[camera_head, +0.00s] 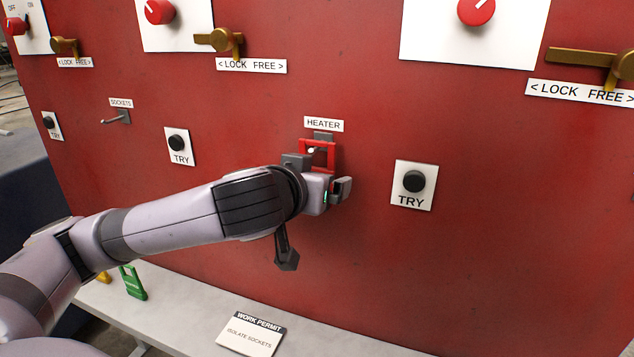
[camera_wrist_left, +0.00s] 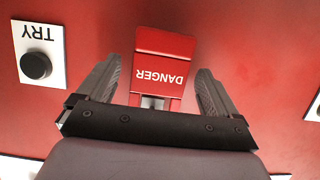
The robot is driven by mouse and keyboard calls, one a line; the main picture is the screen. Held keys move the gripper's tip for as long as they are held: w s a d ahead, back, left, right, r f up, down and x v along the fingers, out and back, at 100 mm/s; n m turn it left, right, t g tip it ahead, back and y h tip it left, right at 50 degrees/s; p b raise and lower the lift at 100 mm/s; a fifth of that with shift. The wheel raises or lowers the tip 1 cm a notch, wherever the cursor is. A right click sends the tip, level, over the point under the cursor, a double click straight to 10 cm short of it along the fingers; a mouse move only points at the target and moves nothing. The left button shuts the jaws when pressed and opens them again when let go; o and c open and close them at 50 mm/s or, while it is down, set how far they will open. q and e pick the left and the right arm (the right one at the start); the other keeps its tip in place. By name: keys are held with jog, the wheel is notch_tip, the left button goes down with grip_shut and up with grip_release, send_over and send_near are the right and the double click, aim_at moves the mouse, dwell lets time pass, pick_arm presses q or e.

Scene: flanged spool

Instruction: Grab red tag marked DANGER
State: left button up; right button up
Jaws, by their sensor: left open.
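The red DANGER tag (camera_head: 331,151) hangs on the red panel under the HEATER label (camera_head: 323,125), partly hidden by my left gripper (camera_head: 318,174). In the left wrist view the tag (camera_wrist_left: 165,55) faces me with its lettering upside down. My left gripper (camera_wrist_left: 157,72) is open there, with one finger on either side of the tag and gaps between. My right gripper is in neither view.
TRY buttons sit left (camera_head: 177,143) and right (camera_head: 414,181) of the HEATER spot. A bare hook (camera_head: 117,117) is under the SOCKETS label. Brass handles (camera_head: 220,40) line the upper panel.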

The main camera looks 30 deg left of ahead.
pick_arm(q)
jog(key=c, duration=1.1)
jog(key=shift+c, duration=0.2)
jog(key=shift+r, duration=0.15)
